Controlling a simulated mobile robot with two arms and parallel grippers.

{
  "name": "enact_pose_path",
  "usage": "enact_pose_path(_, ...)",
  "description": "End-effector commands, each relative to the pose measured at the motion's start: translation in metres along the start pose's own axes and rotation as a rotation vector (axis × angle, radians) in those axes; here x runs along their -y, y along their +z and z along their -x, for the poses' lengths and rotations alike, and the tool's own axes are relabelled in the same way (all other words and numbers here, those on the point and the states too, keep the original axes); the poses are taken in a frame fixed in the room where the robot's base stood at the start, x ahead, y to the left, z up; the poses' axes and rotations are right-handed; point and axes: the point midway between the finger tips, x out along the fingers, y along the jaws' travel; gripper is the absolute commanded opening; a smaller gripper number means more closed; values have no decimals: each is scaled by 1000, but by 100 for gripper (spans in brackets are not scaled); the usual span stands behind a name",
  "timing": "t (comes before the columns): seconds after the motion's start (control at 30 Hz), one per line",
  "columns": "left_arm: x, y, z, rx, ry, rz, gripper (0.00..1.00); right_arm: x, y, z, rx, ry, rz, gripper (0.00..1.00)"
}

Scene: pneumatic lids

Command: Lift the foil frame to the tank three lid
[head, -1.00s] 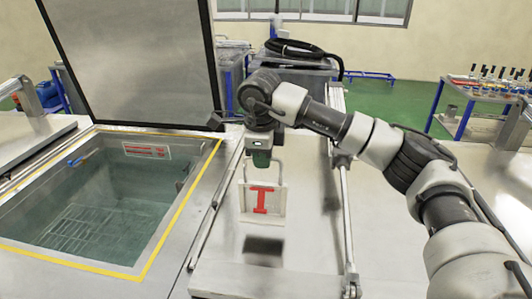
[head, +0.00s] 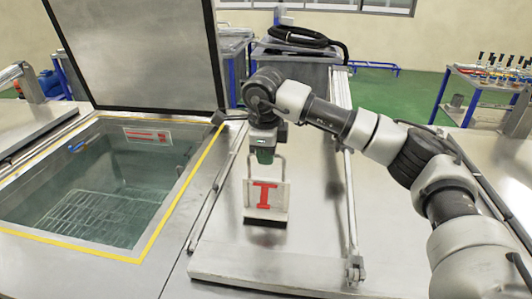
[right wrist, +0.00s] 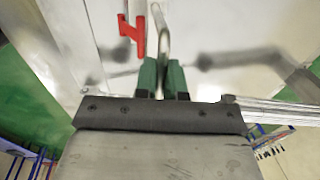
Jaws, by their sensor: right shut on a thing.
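The foil frame (head: 266,196) is a pale panel with a red I-shaped piece and a metal loop handle. My right gripper (head: 265,154) is shut on the handle, and the frame hangs upright below it. The frame is over the closed flat metal lid (head: 220,245), with a dark patch right under its bottom edge. I cannot tell whether it touches the lid. In the right wrist view the handle (right wrist: 161,25) runs between the green fingers of the right gripper (right wrist: 161,80), and the red piece (right wrist: 132,36) shows beside it. My left gripper is not in view.
An open tank (head: 95,205) with a yellow border lies to the left, its dark lid (head: 135,50) raised. Rods run along both sides of the closed lid, the right one (head: 350,215) near my arm. A rack of tools (head: 490,75) stands at the back right.

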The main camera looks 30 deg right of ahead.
Motion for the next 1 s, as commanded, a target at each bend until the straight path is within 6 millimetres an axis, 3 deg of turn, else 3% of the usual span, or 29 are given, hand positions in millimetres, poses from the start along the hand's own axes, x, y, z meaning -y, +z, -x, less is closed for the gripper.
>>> enact_pose_path(1.0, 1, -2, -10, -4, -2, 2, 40, -2, 0, -14, 1, -1, 0, 0)
